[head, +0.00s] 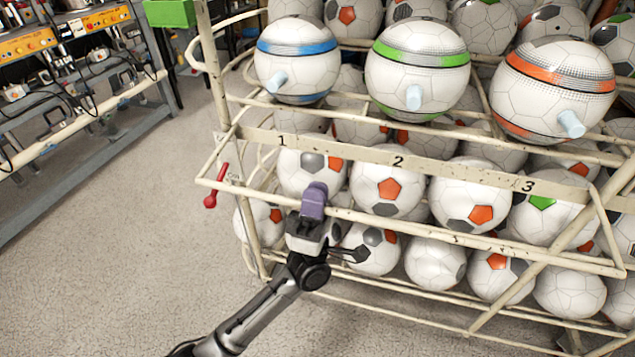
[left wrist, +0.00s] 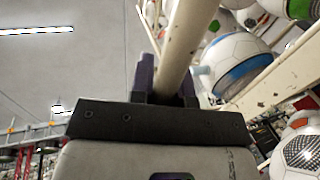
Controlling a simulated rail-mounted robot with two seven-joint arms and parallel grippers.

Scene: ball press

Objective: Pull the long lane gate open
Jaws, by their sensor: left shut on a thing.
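The long lane gate is a cream metal bar (head: 450,235) running along the rack front, below the plate numbered 1, 2 and 3. My left gripper (head: 314,198), with purple fingers, is at this bar below number 1, left of its middle. In the left wrist view, the cream bar (left wrist: 187,38) passes between the two purple fingers (left wrist: 166,88), which are shut on it. The fingers partly hide the bar there. A red handle (head: 211,199) hangs near the bar's left end, clear of my gripper. My right gripper is in neither view.
Soccer balls fill the rack. Blue (head: 298,60), green (head: 417,68) and orange (head: 553,80) banded balls with pale pegs sit above the numbered plate (head: 340,153). A workbench (head: 80,130) stands at left. The floor (head: 110,260) between is clear.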

